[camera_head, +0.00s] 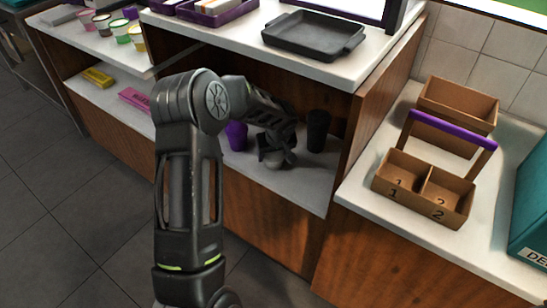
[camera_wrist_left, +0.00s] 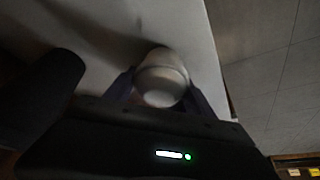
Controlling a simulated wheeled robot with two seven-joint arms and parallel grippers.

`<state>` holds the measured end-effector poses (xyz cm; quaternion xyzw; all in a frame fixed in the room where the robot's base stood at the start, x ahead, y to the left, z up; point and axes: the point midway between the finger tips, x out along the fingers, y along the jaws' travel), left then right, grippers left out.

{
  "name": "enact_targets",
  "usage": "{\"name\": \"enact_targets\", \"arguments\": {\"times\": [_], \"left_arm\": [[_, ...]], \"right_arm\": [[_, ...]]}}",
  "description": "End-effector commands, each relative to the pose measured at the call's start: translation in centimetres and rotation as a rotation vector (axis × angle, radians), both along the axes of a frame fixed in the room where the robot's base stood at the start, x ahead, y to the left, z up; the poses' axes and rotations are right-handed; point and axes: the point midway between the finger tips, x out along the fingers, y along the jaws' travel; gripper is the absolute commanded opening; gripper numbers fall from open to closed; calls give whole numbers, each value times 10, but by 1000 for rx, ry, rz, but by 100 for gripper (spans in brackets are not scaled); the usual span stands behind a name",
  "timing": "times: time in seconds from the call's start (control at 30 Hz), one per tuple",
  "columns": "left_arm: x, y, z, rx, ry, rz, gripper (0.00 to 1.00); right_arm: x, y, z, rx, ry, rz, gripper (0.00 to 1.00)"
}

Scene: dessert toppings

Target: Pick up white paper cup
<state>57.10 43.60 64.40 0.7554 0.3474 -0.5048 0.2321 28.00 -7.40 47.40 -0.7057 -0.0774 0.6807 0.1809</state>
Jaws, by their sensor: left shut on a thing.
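The white paper cup (camera_wrist_left: 162,76) sits between the two fingers of my left gripper (camera_wrist_left: 160,94) in the left wrist view, and the fingers are shut on it. In the head view my left gripper (camera_head: 276,152) reaches into the open shelf under the counter. A small pale part of the cup (camera_head: 274,162) shows there, and the gripper hides the rest. I cannot tell if the cup touches the shelf. My right gripper is not in view.
On the shelf (camera_head: 305,190), a purple cup (camera_head: 236,135) stands left of my gripper and a black cup (camera_head: 317,130) right of it. The countertop above bears a black tray (camera_head: 312,36). A cardboard carrier (camera_head: 425,190) stands on the right counter.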

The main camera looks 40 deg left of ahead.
Motion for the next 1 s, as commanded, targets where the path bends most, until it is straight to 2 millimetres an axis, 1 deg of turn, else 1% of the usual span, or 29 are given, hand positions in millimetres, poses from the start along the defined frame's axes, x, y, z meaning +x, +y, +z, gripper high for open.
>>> {"name": "enact_targets", "arguments": {"times": [0.27,0.47,0.67,0.9,0.93,1.0], "left_arm": [[0,0,1,0,-1,0,17],[-4,0,9,2,-2,0,17],[-3,0,34,2,-4,0,17],[-3,0,75,0,-5,1,17],[-11,0,71,1,0,1,17],[-26,0,70,1,-1,0,17]], "right_arm": [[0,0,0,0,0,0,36],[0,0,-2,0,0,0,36],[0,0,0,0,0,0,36],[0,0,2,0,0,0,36],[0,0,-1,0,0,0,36],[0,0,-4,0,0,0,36]]}}
